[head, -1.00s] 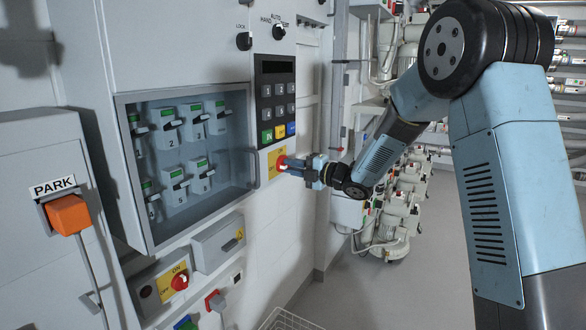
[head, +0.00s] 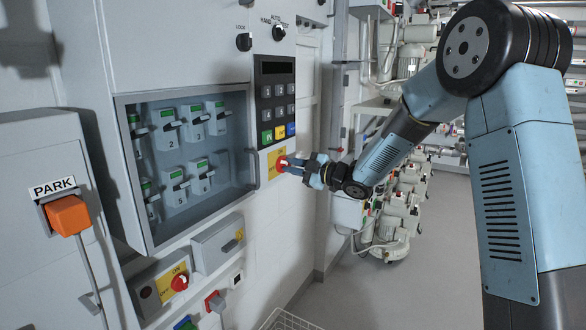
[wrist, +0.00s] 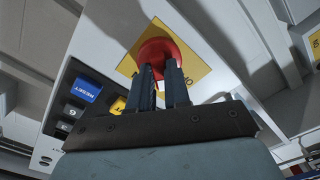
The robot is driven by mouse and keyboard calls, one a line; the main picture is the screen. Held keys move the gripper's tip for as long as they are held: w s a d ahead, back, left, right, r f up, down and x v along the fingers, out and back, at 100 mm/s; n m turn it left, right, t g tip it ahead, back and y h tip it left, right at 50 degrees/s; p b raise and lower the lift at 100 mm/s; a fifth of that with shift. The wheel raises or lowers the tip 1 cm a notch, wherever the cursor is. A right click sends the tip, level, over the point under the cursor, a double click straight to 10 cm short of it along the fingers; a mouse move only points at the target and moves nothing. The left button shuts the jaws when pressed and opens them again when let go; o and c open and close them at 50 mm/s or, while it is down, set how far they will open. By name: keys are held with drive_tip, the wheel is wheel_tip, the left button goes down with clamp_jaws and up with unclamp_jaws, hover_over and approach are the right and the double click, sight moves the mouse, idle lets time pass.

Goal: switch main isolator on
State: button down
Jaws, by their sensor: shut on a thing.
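A red rotary knob (head: 281,166) on a yellow plate (head: 271,165) sits on the grey cabinet front, below the keypad and right of the glazed door. My gripper (head: 286,166) reaches it from the right and is shut on it. The wrist view also shows the red knob (wrist: 153,48) on its yellow plate (wrist: 191,66), with my gripper's two dark fingers (wrist: 160,72) close together on it. The fingers and gripper body hide part of the knob and most of its lettering, so I cannot read its position.
A second red knob (head: 180,282), marked OFF and ON, is on a lower box. The keypad (head: 277,98) is just above my gripper. An orange PARK block (head: 68,214) is far left. A wire basket (head: 288,321) stands below.

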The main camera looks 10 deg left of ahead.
drive_tip(key=shift+w+d+f+m, duration=0.1)
drive_tip(key=shift+f+m, duration=0.05)
drive_tip(key=shift+m, duration=4.95)
drive_tip(key=c, duration=1.1)
unclamp_jaws()
drive_tip(key=shift+w, duration=0.1)
drive_tip(key=v, duration=1.4)
drive_tip(key=shift+w, duration=0.1)
